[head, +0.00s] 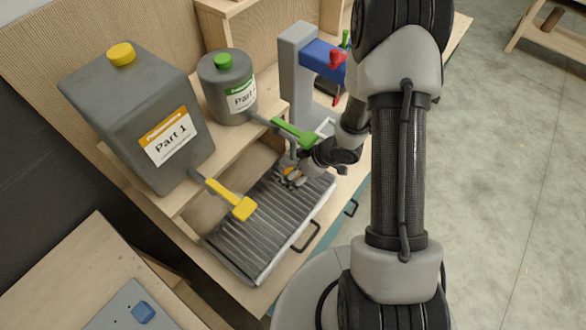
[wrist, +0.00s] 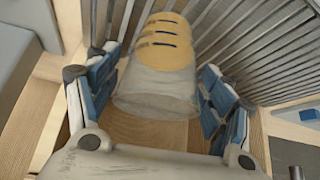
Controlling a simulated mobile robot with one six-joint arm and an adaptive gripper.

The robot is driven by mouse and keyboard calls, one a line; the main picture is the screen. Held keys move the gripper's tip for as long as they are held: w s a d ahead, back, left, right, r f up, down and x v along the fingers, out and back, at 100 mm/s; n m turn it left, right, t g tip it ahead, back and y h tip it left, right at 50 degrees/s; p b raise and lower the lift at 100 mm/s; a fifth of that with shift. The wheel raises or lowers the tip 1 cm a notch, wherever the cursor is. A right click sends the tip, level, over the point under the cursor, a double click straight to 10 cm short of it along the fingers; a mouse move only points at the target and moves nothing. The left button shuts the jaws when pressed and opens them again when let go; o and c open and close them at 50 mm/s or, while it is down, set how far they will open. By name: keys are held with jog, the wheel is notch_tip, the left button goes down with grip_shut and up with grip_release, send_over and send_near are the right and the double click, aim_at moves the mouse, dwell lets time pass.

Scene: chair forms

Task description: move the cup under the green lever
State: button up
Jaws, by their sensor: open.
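The cup (wrist: 155,90) is clear to whitish with a yellow part at its far end. In the wrist view it sits between the two blue-padded fingers of my gripper (wrist: 160,68), which is open with gaps visible beside the cup. In the head view my gripper (head: 297,175) is low over the ribbed tray, just below the green lever (head: 295,132). Only a small yellow bit of the cup (head: 290,172) shows there; my gripper hides most of it. The green lever belongs to the grey can with the green cap (head: 224,84).
The ribbed drip tray (head: 250,245) has free room toward the yellow lever (head: 235,202) of the Part 1 canister (head: 140,110). A grey stand (head: 296,75) with a blue head and red levers rises behind my gripper. Black handles (head: 305,238) stick out in front.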

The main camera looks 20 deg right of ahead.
jog(key=shift+s+d+r, duration=0.1)
jog(key=shift+r, duration=0.3)
jog(key=s+d+r+p, duration=0.2)
jog(key=s+d, duration=0.7)
jog(key=d, duration=0.1)
jog(key=w+d+r+m+h, duration=0.2)
jog(key=r+h, duration=0.1)
jog(key=r, duration=0.4)
jog(key=w+d+r+m+t+h, duration=0.1)
jog(key=d+r+h, duration=0.1)
jog(key=r, duration=0.5)
jog(key=w+d+r+m+h, duration=0.2)
jog(key=d+r+h, duration=0.1)
jog(key=r, duration=0.4)
jog(key=s+a+r+m+y, duration=0.1)
jog(key=s+a+r+m, duration=0.1)
jog(key=s+a+r, duration=0.4)
jog(key=s+a+r+m+y, duration=0.2)
jog(key=s+a+r, duration=0.4)
jog(key=s+a, duration=0.5)
jog(key=shift+s+m+g, duration=0.15)
jog(key=shift+m+g, duration=0.15)
jog(key=shift+g, duration=0.1)
